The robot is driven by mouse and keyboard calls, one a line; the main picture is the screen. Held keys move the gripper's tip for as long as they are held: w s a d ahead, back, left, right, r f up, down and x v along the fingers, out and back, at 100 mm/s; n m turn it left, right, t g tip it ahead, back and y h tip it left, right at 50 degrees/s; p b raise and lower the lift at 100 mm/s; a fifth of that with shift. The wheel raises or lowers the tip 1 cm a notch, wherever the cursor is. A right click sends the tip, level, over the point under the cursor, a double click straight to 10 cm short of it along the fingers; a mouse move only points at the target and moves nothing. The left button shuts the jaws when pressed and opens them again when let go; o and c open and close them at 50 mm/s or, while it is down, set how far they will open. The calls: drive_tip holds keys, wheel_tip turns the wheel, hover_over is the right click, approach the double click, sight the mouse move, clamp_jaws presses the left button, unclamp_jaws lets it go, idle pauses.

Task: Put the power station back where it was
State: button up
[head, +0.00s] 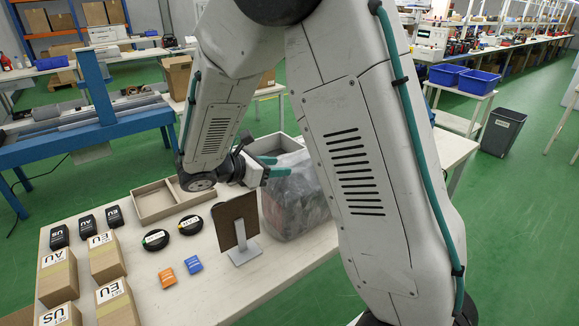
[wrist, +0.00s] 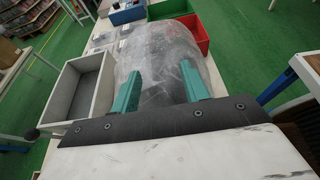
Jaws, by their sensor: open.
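No power station can be clearly made out. A clear plastic bag (head: 296,200) with dark contents stands on the light table (head: 245,285); what is inside is blurred by the plastic. The bag also shows in the wrist view (wrist: 160,50), beyond and between my fingers. My gripper (head: 279,166) is open, its teal fingers at the bag's upper left side in the head view. In the wrist view my gripper (wrist: 161,72) has its fingers spread with nothing clearly held. I cannot tell whether they touch the bag. My arm hides part of the table at right.
A brown panel on a stand (head: 237,222) is left of the bag. A grey open box (wrist: 80,90) is beside the bag; a red bin (wrist: 190,30) is behind.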

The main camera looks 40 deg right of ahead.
drive_tip(key=v, duration=0.5)
drive_tip(key=s+d+r+m+g+y, duration=0.1)
drive_tip(key=s+r+m+y, duration=0.2)
drive_tip(key=s+m, duration=0.35)
drive_tip(key=s+d+r+m+g+y, duration=0.1)
drive_tip(key=s+d+r+m+y, duration=0.2)
drive_tip(key=s, duration=0.6)
drive_tip(key=s+a+r+m+t+y, duration=0.1)
drive_tip(key=s+a+m+y, duration=0.2)
drive_tip(key=s+m+y, duration=0.1)
drive_tip(key=s+a+r+m+t+y, duration=0.1)
drive_tip(key=s+a+m+t+y, duration=0.1)
drive_tip(key=s+a+m+y, duration=0.2)
drive_tip(key=s+m, duration=0.1)
drive_tip(key=s, duration=0.2)
drive_tip(key=shift+s, duration=0.2)
